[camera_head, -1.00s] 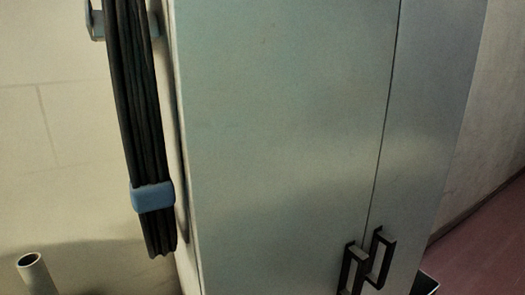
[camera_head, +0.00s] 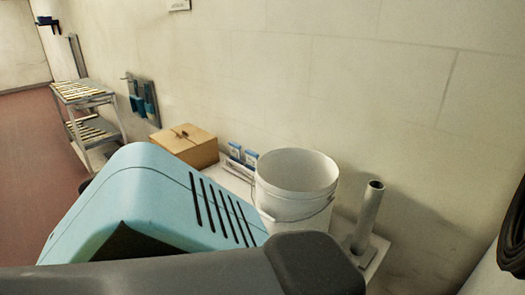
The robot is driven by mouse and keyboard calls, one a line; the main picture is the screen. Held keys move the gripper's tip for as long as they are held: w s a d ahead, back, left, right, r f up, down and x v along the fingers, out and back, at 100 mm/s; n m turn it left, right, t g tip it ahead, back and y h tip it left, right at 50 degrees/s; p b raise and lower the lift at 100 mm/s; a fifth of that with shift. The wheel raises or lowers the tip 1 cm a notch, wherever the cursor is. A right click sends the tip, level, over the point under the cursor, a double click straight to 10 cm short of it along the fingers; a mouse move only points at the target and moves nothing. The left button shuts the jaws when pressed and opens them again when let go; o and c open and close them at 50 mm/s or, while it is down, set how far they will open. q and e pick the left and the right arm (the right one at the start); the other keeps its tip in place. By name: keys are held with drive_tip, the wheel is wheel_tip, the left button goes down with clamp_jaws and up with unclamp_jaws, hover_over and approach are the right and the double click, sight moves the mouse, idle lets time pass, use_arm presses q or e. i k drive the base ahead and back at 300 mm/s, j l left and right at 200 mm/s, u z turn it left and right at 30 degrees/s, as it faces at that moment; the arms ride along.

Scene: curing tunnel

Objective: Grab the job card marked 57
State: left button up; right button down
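I see no job card and no number 57 in this view. Neither of my grippers is in view. A light blue housing with dark vent slots (camera_head: 160,195) fills the lower left and hides part of what lies behind it.
Along the wall stand a white bucket (camera_head: 295,185), an upright grey tube (camera_head: 368,212), a cardboard box (camera_head: 185,145) and small blue-and-white packs (camera_head: 243,155). A slatted rack (camera_head: 85,92) stands further left. Red floor (camera_head: 35,155) is open at left. A dark grey bar (camera_head: 150,278) crosses the bottom.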

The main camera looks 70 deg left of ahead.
sight(252, 158)
drive_tip(key=u, duration=2.4)
drive_tip(key=j+z, duration=0.3)
drive_tip(key=j, duration=0.1)
